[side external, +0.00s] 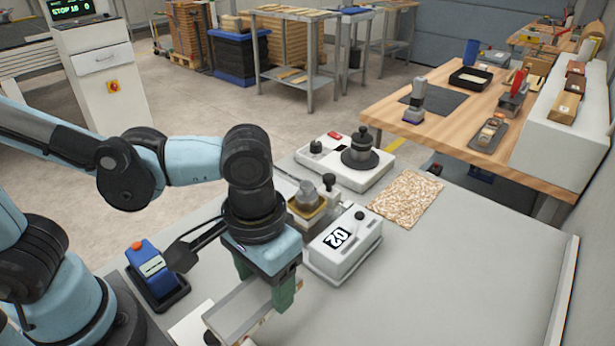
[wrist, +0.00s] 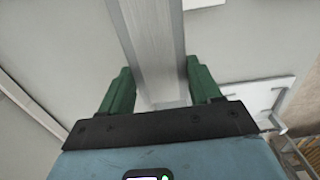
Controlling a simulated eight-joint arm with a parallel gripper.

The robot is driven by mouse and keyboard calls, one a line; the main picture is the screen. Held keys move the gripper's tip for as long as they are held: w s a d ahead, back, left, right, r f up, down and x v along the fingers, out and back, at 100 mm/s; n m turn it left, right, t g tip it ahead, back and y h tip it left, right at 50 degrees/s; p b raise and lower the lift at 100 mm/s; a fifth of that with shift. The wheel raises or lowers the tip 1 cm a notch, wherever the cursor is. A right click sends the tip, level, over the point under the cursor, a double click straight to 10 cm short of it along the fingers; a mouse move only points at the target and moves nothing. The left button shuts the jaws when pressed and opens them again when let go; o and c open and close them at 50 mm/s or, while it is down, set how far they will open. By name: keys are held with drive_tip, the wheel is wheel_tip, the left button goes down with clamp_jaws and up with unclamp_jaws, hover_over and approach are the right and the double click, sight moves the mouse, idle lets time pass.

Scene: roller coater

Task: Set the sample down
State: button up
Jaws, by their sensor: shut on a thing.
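The sample looks like a long, pale grey flat bar or panel (side external: 240,308). It also shows in the wrist view (wrist: 155,45), running away from my gripper. My gripper (side external: 264,288) points down over the front of the grey table, with its green fingers on either side of the sample. In the wrist view my gripper (wrist: 161,88) is shut on it at the near end. I cannot tell whether the sample's underside touches the table. Part of it is hidden behind the fingers, and its lower edge is hard to make out.
A blue device in a black tray (side external: 152,272) stands left. Behind are a white unit with a black knob (side external: 345,162) and a speckled mat (side external: 405,199). The table's right part (side external: 460,270) is clear.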

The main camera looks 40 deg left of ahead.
drive_tip(key=w+a+f, duration=0.1)
drive_tip(key=w, duration=0.1)
drive_tip(key=w+a+f, duration=0.3)
drive_tip(key=w+f, duration=0.1)
drive_tip(key=w, duration=0.1)
drive_tip(key=shift+a, duration=0.35)
drive_tip(key=shift+f, duration=2)
drive_tip(key=shift+f, duration=0.1)
drive_tip(key=o, duration=1.1)
